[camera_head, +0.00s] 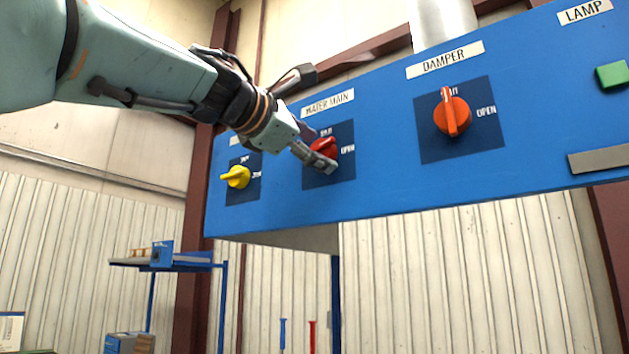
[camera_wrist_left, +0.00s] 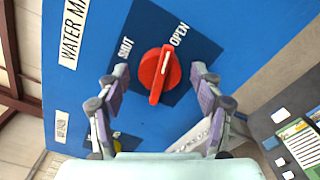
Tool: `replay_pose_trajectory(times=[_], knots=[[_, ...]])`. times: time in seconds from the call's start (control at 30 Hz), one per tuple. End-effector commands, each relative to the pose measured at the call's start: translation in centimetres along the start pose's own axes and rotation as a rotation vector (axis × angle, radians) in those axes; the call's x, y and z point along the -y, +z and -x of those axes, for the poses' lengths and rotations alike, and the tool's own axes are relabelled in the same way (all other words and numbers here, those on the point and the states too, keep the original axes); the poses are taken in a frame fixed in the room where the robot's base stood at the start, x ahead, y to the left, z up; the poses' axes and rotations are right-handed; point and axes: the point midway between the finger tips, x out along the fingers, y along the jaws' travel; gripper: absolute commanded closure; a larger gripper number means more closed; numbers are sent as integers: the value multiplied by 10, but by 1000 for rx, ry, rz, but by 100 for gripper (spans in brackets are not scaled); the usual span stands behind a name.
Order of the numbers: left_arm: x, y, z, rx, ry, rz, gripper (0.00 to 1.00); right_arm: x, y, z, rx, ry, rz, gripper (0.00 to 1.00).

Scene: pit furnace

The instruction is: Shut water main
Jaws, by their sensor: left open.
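The red water main knob (camera_head: 325,147) sits on a dark blue square plate under the WATER MAIN label (camera_head: 328,103). In the left wrist view the knob (camera_wrist_left: 160,75) has a white mark on its bar, which points close to the OPEN word; SHUT is to its left. My left gripper (camera_head: 314,148) is at the knob and partly hides it in the head view. In the left wrist view its fingers (camera_wrist_left: 154,77) are open, one on each side of the knob, with visible gaps. My right gripper is not in view.
The blue panel (camera_head: 385,175) also carries a yellow knob (camera_head: 237,177) to the left, an orange damper knob (camera_head: 452,115) to the right, and a green button (camera_head: 612,74) under LAMP. A blue shelf (camera_head: 170,262) stands below left.

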Motion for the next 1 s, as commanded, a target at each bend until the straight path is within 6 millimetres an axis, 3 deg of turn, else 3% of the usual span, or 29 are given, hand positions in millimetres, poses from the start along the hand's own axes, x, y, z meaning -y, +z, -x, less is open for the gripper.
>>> replay_pose_trajectory(times=[0.07, 0.67, 1.0], knots=[[0, 0, 0, 0, 0, 0, 35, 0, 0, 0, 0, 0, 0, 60], [0, 0, 0, 0, 0, 0, 86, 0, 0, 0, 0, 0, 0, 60], [-1, 1, 0, 0, -1, 47, 88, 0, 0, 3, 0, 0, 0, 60]])
